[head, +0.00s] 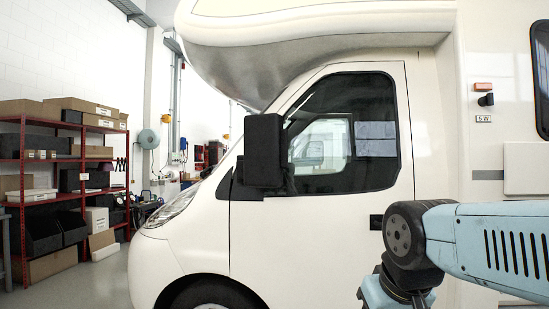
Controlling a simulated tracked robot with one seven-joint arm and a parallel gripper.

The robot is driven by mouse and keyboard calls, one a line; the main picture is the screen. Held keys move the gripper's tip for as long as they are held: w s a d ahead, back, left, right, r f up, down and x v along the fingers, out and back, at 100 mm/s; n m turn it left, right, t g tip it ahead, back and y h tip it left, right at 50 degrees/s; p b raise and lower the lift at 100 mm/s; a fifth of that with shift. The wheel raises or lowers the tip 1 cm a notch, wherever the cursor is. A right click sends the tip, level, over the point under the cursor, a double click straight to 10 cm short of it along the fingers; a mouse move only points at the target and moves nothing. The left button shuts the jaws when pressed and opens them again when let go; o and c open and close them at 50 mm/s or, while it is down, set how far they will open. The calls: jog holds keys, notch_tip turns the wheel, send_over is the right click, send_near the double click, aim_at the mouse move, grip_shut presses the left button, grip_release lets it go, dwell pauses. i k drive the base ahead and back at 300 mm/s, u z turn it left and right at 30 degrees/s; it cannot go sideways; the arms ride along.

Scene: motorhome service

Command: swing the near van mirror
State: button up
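The near van mirror (263,151) is a tall black housing on the cab door of the white motorhome (330,235). It stands out from the door at the front lower corner of the side window (352,120). Part of my arm shows at the lower right, in front of the motorhome's side, to the right of the mirror and lower in the picture. No part of the arm seen here touches the mirror. My gripper is not in view.
The motorhome fills the middle and right, with a black door handle (376,222) behind my arm. A red shelf rack (75,190) with boxes stands at the left wall. Grey floor (85,285) is free between the rack and the van's front.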

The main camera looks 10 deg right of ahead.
aim_at(266, 140)
jog(key=z, duration=0.2)
jog(key=i, duration=1.75)
jog(key=z, duration=0.25)
